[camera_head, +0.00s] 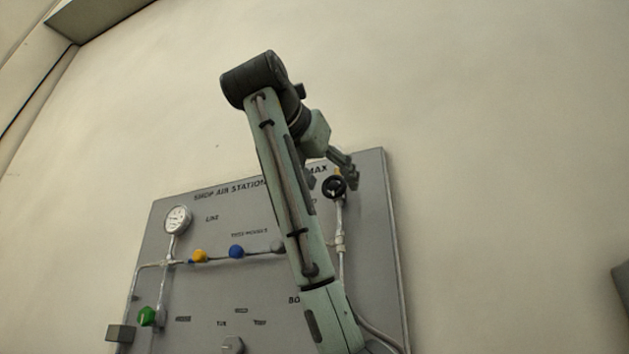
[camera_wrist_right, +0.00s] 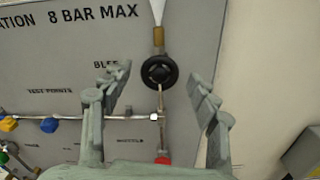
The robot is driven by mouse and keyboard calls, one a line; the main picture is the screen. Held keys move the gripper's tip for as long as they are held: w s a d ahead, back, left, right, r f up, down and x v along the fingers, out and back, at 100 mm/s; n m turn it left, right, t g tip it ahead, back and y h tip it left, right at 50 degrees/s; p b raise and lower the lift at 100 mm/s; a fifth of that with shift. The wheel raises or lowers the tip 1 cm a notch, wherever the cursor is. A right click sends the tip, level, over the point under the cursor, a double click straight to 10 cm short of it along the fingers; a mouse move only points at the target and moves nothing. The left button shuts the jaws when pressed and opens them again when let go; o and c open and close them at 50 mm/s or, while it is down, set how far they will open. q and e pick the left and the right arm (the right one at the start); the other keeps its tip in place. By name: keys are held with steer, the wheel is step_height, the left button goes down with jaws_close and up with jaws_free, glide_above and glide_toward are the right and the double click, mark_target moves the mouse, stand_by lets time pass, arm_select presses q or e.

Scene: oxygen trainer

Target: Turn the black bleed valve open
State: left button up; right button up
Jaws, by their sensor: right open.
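The black bleed valve (camera_wrist_right: 159,71) is a round black handwheel on a thin vertical pipe, below a brass fitting, in the right wrist view. Lettering that seems to read "BLEED" is partly covered beside it. In the head view the black bleed valve (camera_head: 334,187) is at the upper right of the grey panel. My right gripper (camera_wrist_right: 160,98) is open, with one finger on each side of the wheel in the picture and no visible contact. In the head view my right gripper (camera_head: 345,172) is close to the wheel. My left gripper is not in view.
The grey panel (camera_head: 190,270) carries a gauge (camera_head: 177,219), a yellow knob (camera_head: 199,256), a blue knob (camera_head: 236,252) and a green knob (camera_head: 146,316). A red knob (camera_wrist_right: 162,160) sits below the bleed valve. My right arm covers part of the panel.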

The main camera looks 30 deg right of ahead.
steer(key=v, duration=0.9)
stand_by(0.3)
